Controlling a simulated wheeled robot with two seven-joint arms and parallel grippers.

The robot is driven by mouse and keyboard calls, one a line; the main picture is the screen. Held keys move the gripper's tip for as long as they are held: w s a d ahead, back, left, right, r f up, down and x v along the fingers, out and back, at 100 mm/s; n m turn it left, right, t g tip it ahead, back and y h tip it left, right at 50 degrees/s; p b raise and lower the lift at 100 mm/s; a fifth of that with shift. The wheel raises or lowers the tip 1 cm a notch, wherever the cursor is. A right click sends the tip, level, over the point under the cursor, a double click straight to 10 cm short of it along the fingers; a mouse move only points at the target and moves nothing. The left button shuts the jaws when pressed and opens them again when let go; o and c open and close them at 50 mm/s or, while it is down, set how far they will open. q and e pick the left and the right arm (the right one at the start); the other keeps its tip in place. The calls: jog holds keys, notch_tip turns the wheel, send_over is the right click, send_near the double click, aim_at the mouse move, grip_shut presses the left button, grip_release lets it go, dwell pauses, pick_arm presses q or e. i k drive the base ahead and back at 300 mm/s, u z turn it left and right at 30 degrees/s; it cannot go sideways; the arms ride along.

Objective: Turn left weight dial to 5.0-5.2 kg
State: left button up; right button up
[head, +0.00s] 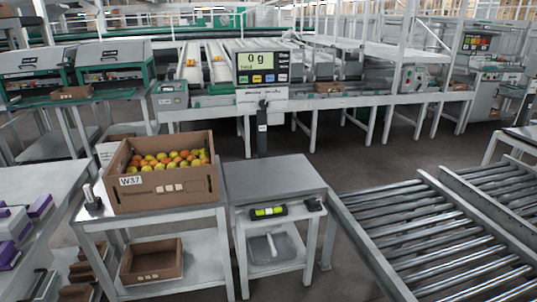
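I cannot make out a dial that is clearly the left weight dial. A scale display (260,66) on a dark post reads "0 g" and has several coloured buttons below its screen. Grey-green machines (115,65) stand at the back left, with a small control box (170,95) to their right; their controls are too small to read. Another machine with a control panel (413,78) stands at the back right. Neither of my grippers is in view.
Roller conveyors (440,235) fill the right front. Purple-and-white boxes (15,225) lie at left. Dark floor (350,155) is clear behind the platform.

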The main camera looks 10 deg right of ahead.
aim_at(263, 104)
jog(key=z, duration=0.45)
jog(key=i, duration=1.15)
jog(key=u, duration=0.5)
